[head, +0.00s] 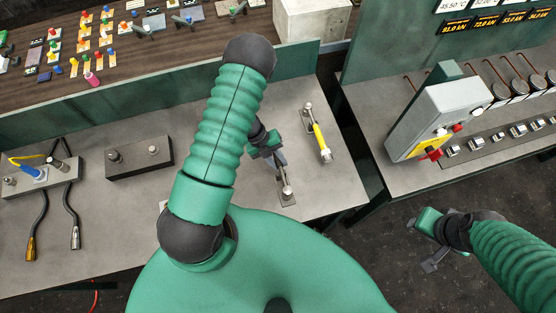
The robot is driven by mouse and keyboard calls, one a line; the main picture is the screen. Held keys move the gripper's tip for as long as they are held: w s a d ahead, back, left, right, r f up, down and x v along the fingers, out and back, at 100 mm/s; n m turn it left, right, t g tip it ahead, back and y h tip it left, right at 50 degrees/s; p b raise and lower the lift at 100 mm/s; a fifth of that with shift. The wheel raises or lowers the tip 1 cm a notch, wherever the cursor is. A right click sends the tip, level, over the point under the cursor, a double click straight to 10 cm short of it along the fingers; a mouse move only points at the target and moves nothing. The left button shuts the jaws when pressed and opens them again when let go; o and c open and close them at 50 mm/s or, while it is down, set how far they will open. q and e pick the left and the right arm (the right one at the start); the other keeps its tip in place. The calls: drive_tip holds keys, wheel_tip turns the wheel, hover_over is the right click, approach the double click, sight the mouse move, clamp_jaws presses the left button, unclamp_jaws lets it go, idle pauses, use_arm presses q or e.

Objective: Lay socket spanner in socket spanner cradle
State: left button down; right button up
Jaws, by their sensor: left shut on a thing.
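My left gripper (276,157) is at the middle of the grey bench, shut on a thin metal tool that I take for the socket spanner (283,178). The gripper and arm hide much of it. Its visible shaft runs down over a small dark plate with a metal post (287,196), which may be the socket spanner cradle; whether they touch I cannot tell. My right gripper (432,241) is at the lower right, over the dark floor, with its fingers apart and empty.
A yellow-handled tool (320,140) lies right of my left gripper. A dark block with two pegs (139,157) and a block with a blue-handled tool (40,174) stand left. A grey control box (436,112) stands on the right bench. A green panel edges the bench's back.

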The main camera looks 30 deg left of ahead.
use_arm(q)
drive_tip(key=shift+f+b, duration=1)
drive_tip(key=shift+f, duration=0.4)
drive_tip(key=c, duration=0.5)
unclamp_jaws()
drive_tip(key=shift+r, duration=0.15)
idle(0.3)
drive_tip(key=p+v, duration=0.6)
drive_tip(key=v, duration=0.1)
drive_tip(key=shift+a+r, duration=0.25)
drive_tip(key=shift+r, duration=0.05)
idle(0.5)
